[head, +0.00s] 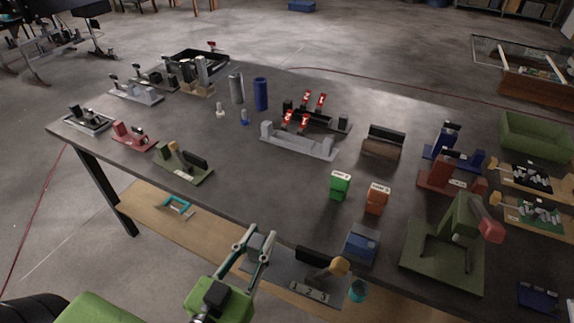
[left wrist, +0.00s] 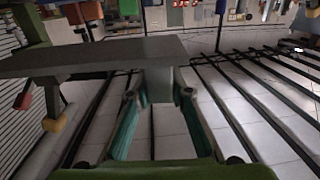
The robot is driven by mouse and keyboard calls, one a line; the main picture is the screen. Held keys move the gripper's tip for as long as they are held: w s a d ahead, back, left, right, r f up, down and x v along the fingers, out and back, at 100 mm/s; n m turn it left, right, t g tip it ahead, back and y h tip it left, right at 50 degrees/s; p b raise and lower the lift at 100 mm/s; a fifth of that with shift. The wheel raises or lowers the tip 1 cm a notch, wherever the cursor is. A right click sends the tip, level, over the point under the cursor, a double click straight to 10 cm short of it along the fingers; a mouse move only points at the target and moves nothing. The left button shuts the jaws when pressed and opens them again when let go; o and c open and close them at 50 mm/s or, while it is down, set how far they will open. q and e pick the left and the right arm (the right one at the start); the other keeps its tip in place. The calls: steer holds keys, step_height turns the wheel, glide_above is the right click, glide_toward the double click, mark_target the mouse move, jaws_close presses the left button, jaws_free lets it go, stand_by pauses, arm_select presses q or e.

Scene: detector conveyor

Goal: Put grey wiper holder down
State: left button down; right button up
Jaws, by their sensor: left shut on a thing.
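My left gripper (head: 258,254) is at the table's near edge, in the lower middle of the head view. Its teal fingers are shut on the upright grey block of the grey wiper holder (head: 261,242). In the left wrist view the fingers (left wrist: 160,92) close around a grey stem, and the holder's flat grey plate (left wrist: 95,55) reaches out to the left. In the head view a grey plate extends right from the gripper, partly hidden by the fingers. I cannot tell whether the holder touches anything below. My right gripper is not in view.
The dark table (head: 225,170) has clear room in its middle. Near the gripper are a black-and-wood tool (head: 317,257), a blue box (head: 361,243) and a green press (head: 455,228). Green (head: 340,185) and orange (head: 377,199) boxes stand behind. A wooden shelf (head: 150,200) runs below.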

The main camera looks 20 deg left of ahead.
arm_select(q)
steer(key=w+a+f, duration=0.2)
steer(key=a, duration=0.3)
steer(key=w+a+f, duration=0.2)
steer(key=w+a, duration=0.1)
steer(key=a, duration=0.2)
steer(key=w+a+r, duration=0.3)
steer(key=a, duration=0.4)
steer(key=w+a+r, duration=0.3)
steer(key=a, duration=0.5)
steer(key=shift+w+a+r+y, duration=0.15)
steer(key=shift+w+r+y, duration=0.15)
steer(key=shift+y, duration=0.1)
